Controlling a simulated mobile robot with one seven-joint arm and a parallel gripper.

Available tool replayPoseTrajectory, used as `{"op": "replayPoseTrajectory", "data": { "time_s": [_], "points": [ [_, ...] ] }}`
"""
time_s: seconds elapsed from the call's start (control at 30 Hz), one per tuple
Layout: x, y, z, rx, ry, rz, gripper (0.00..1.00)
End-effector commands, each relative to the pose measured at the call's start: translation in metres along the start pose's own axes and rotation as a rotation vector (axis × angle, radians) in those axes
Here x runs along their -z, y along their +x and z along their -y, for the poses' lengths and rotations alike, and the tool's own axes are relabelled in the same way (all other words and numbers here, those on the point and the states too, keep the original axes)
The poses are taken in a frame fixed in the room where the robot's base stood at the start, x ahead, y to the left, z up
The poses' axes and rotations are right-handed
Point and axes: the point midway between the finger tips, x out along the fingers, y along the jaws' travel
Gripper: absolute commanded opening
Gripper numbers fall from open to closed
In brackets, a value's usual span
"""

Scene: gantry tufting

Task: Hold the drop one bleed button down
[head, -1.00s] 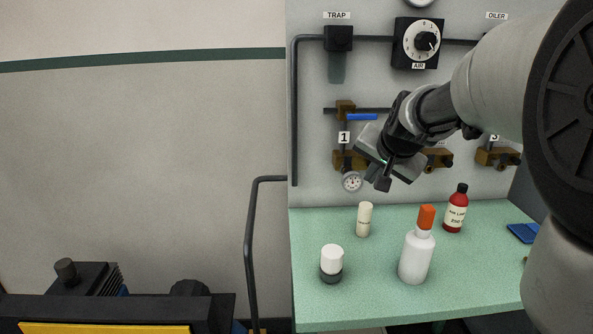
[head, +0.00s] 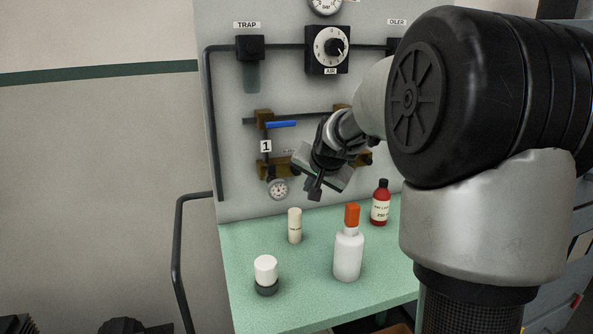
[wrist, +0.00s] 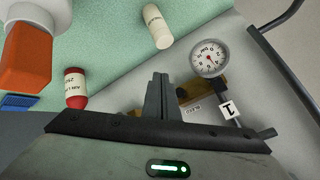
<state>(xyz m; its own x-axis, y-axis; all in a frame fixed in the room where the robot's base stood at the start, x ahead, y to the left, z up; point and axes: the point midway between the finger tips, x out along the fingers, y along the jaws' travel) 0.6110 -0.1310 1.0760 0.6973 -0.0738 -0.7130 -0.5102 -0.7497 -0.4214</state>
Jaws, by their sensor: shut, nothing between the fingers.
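The drop one assembly on the grey panel has a "1" tag (head: 265,146), a blue lever (head: 282,125), a lower brass block (head: 268,166) and a small round gauge (head: 277,188). In the wrist view I see its gauge (wrist: 209,58), the "1" tag (wrist: 229,109), the brass block (wrist: 205,97) and a small bleed label (wrist: 193,109). My gripper (head: 314,190) is shut and empty, just right of the gauge. In the wrist view its fingers (wrist: 159,80) cover the block's left end. I cannot make out the bleed button or any contact with it.
Below on the green bench (head: 300,292) stand a white-capped jar (head: 265,272), a cream bottle (head: 294,226), an orange-capped white bottle (head: 348,256) and a red bottle (head: 381,204). An air dial (head: 327,49) is above. My arm hides the panel's right side.

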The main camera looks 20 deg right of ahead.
Motion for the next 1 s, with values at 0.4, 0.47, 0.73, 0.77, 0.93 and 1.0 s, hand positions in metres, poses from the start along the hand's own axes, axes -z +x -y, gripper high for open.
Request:
{"op": "replayPoseTrajectory", "data": {
  "time_s": [0.4, 0.47, 0.73, 0.77, 0.93, 1.0],
  "points": [
    [0.028, 0.037, 0.029, 0.001, -0.001, 0.003, 0.0],
    [0.03, 0.04, 0.032, 0.001, -0.001, 0.002, 0.0],
    [0.033, 0.046, 0.033, -0.001, -0.001, 0.0, 0.0],
    [0.033, 0.046, 0.033, -0.001, -0.001, 0.0, 0.0],
    [0.032, 0.046, 0.033, -0.001, -0.001, 0.001, 0.0],
    [0.032, 0.046, 0.033, -0.001, -0.001, 0.001, 0.0]
  ]
}}
